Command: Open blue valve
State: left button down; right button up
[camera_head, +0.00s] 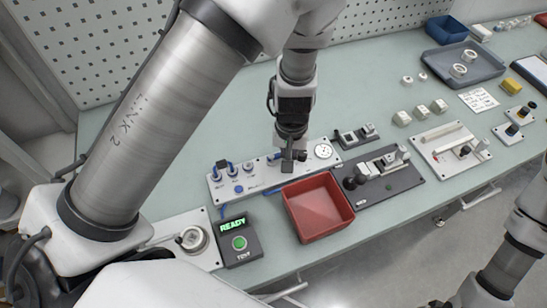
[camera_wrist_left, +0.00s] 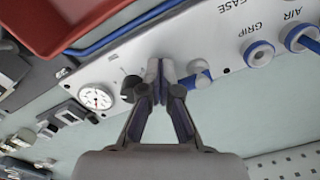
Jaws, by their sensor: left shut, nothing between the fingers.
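A white panel (camera_head: 225,192) on the bench carries several blue fittings and a round gauge (camera_head: 323,151). My left gripper (camera_head: 288,166) is over the right part of this panel. In the left wrist view, its fingertips (camera_wrist_left: 166,72) are shut and empty. A blue lever-like part (camera_wrist_left: 196,80), which looks like the blue valve, is just right of the fingertips and partly hidden by them; I cannot tell if they touch. A black knob (camera_wrist_left: 131,87) is just left of them. Blue ring fittings (camera_wrist_left: 259,52) labelled GRIP and AIR are further right. My right gripper is out of view.
A red bin (camera_head: 318,207) stands right in front of the panel. A dark fixture (camera_head: 378,178) is to its right. A test box (camera_head: 239,243) reading READY is at the front left. A blue hose (camera_wrist_left: 125,30) runs along the panel edge. Bench behind the panel is clear.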

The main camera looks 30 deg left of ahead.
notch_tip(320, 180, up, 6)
jog(key=p, duration=0.5)
jog(key=shift+p, duration=0.4)
